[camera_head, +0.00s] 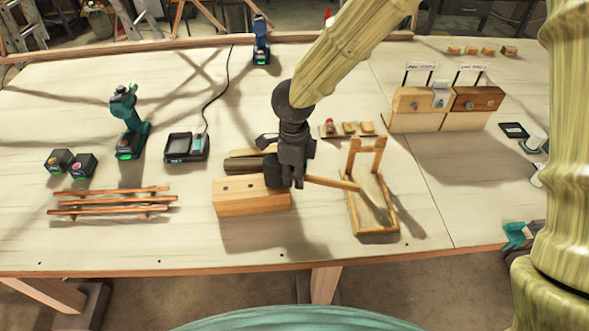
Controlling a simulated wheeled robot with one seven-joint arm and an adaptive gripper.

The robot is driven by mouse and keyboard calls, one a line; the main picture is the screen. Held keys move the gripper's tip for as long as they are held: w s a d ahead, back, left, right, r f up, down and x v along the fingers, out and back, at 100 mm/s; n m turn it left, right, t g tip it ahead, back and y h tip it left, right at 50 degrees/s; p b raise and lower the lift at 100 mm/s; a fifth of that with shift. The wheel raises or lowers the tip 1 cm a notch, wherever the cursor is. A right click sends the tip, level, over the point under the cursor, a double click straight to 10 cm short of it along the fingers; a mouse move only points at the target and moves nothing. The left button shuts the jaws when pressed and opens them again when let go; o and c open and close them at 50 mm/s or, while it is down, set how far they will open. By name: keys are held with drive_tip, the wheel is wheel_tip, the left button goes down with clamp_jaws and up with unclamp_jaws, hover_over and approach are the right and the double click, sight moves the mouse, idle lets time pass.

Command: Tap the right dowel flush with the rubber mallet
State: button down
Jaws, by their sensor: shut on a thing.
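My gripper (293,182) is shut on the rubber mallet, just right of a pale wooden block. The mallet's wooden handle (330,183) sticks out to the right, its end over a small wooden frame. A dark rounded shape (272,173) left of the fingers looks like the mallet's rubber head, over the block's right end; it blends with the dark gripper. The wooden block (252,201) shows two dark round spots on its top, at the left and middle. I cannot tell whether these are holes or dowels. The right dowel is not visible; the head and gripper cover that end.
The wooden frame (376,233) with two uprights stands close on the right. Thin wooden strips (112,203), a charger (186,148) and a green drill (129,118) are to the left. Bare tabletop lies in front of the block.

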drive_tip(key=shift+f, duration=0.1)
wheel_tip(320, 180, up, 5)
drive_tip(key=p, duration=0.5)
drive_tip(key=shift+f, duration=0.1)
wheel_tip(320, 180, up, 4)
drive_tip(key=p, duration=0.5)
